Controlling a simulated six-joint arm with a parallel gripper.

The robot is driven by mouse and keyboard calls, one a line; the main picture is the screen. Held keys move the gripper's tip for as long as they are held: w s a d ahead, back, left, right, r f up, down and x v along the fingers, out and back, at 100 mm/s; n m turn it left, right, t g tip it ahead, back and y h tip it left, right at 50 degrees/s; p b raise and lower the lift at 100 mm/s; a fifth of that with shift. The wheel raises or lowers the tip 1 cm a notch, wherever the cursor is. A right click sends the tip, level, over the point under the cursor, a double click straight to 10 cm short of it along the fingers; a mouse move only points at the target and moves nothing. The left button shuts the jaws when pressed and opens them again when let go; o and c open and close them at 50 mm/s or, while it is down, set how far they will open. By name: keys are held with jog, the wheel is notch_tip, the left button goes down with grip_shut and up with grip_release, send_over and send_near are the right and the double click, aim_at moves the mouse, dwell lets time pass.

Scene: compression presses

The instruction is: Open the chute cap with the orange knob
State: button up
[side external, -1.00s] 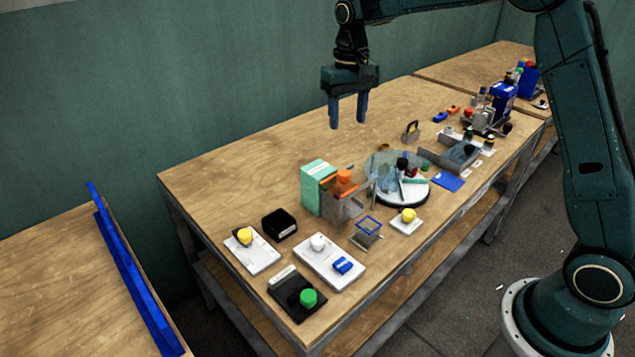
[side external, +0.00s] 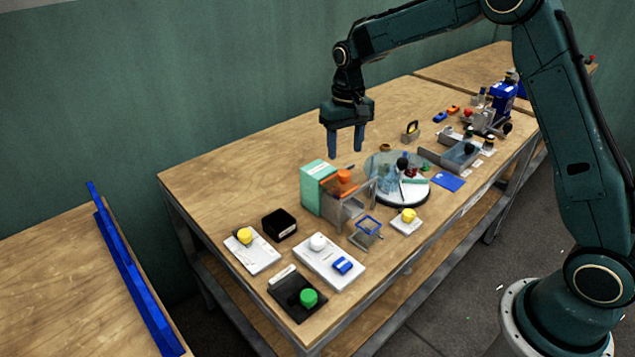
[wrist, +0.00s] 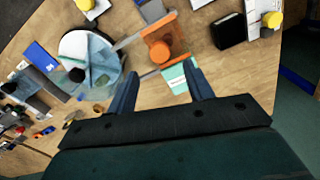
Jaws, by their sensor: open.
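The orange knob (side external: 344,176) sits on top of an orange cap (side external: 336,185) over a grey metal chute (side external: 347,208), beside a mint-green box. In the wrist view the orange knob (wrist: 161,51) shows beyond my fingertips, on its flat orange cap (wrist: 163,34). The cap looks closed, lying flat over the chute. My gripper (side external: 346,154) is open and empty, fingers pointing down, above and a little behind the mint-green box and the knob. In the wrist view my two fingers (wrist: 160,82) are spread apart with nothing between them but the view of the table and box.
The mint-green box (side external: 317,187) stands directly left of the chute. A round white turntable (side external: 407,190) with bottles is to its right. A blue-framed stand (side external: 367,231) and several button panels lie in front.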

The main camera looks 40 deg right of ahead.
aim_at(344, 172)
jog(key=shift+f, duration=3.2)
